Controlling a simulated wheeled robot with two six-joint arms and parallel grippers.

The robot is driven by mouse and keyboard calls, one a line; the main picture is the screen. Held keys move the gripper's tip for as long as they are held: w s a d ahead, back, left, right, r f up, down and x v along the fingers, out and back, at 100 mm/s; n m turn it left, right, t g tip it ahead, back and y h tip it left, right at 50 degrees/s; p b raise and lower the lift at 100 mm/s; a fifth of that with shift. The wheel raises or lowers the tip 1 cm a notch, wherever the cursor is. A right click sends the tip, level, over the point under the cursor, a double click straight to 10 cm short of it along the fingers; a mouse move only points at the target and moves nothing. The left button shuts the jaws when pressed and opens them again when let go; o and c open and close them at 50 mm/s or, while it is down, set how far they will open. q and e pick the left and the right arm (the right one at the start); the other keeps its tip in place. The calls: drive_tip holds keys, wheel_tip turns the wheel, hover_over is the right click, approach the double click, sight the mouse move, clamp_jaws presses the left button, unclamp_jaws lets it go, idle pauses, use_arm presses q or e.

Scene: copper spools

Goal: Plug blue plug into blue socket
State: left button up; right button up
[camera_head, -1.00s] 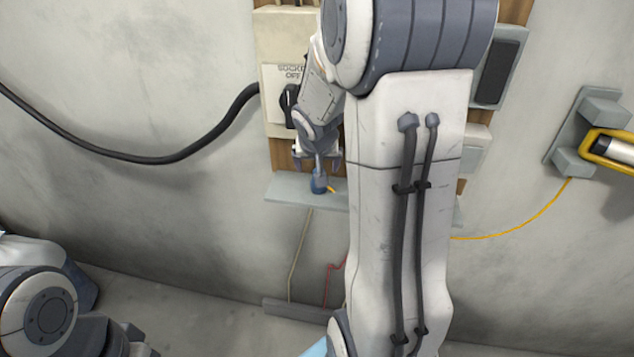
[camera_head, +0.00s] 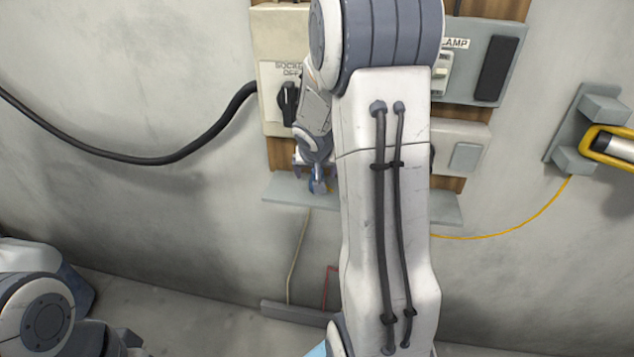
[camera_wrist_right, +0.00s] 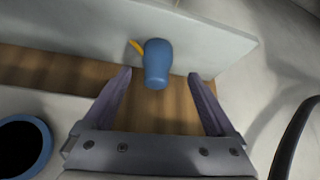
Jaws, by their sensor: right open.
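The blue plug (camera_wrist_right: 157,63) stands at the grey shelf in the right wrist view, with a yellow cable beside it. In the head view the plug (camera_head: 313,187) shows small and partly hidden by my right gripper (camera_head: 316,176). In the wrist view my right gripper (camera_wrist_right: 160,75) is open, with one finger on each side of the plug's near end. Neither finger appears to touch it. A blue ring with a dark opening (camera_wrist_right: 45,150), apparently the blue socket, shows at the lower left of the wrist view. My left gripper is not in view.
The grey shelf (camera_head: 284,190) runs along the bottom of the wooden wall board. Above it are a switch box (camera_head: 270,75) with a dark knob and a lamp panel (camera_head: 517,62). A thick black cable (camera_head: 160,160) hangs at left. My right arm hides the board's middle.

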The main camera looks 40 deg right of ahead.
drive_tip(key=x, duration=0.3)
drive_tip(key=b+x, duration=0.1)
drive_tip(key=shift+w+d+f, duration=0.1)
drive_tip(key=shift+d+f, duration=0.15)
drive_tip(key=shift+d, duration=0.15)
drive_tip(key=c, duration=1.3)
drive_tip(key=shift+c, duration=0.2)
drive_tip(key=shift+r, duration=0.2)
drive_tip(key=shift+r, duration=0.25)
drive_tip(key=s+a+b, duration=0.2)
drive_tip(key=s, duration=0.1)
drive_tip(key=s+a+b, duration=0.1)
drive_tip(key=shift+s+a+f, duration=0.15)
drive_tip(key=shift+a+f, duration=0.1)
drive_tip(key=shift+f, duration=0.05)
drive_tip(key=s+a+b, duration=0.5)
drive_tip(key=s+a, duration=0.2)
drive_tip(key=s, duration=0.3)
drive_tip(key=shift+a+r, duration=0.2)
drive_tip(key=shift+a, duration=0.15)
